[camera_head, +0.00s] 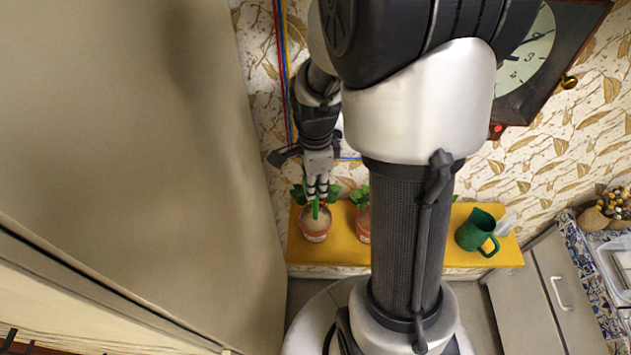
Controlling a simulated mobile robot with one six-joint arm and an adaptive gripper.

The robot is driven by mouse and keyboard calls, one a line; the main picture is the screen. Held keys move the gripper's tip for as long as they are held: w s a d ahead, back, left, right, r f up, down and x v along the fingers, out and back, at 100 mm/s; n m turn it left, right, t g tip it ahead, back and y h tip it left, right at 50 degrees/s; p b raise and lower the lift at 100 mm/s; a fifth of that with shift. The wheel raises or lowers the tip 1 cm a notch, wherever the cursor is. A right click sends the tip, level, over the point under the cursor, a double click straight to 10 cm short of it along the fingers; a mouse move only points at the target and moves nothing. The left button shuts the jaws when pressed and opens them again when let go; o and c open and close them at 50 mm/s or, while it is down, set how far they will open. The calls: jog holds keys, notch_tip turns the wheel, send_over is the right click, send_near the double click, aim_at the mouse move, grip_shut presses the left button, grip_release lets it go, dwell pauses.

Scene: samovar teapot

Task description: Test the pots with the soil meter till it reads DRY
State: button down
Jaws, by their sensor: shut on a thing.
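My gripper (317,190) is at the left end of a yellow shelf, pointing down and shut on a slim green thing, which looks like the soil meter (315,209). The meter is upright over the left pot (315,231), a terracotta pot with a pale band and green leaves. Its lower end meets the pot's soil area; how deep it sits I cannot tell. Its reading is not visible. A second terracotta pot (362,225) with green leaves stands to the right, partly hidden by my arm column. Any pots behind the column are hidden.
The yellow shelf (340,249) runs along the patterned wall. A green jug (477,232) stands toward its right end. A large beige cabinet side (130,130) rises close at left. A wall clock (530,55) hangs at upper right. Grey drawers (530,300) stand at lower right.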

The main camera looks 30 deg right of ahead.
jog(key=b, duration=0.6)
send_over(315, 218)
jog(key=shift+w+d+f, duration=0.15)
jog(key=shift+f, duration=1.95)
jog(key=shift+w+d+f, duration=0.1)
jog(key=shift+w+f, duration=0.05)
jog(key=shift+f, duration=1.95)
jog(key=c, duration=1.4)
grip_release()
jog(key=shift+c, duration=0.2)
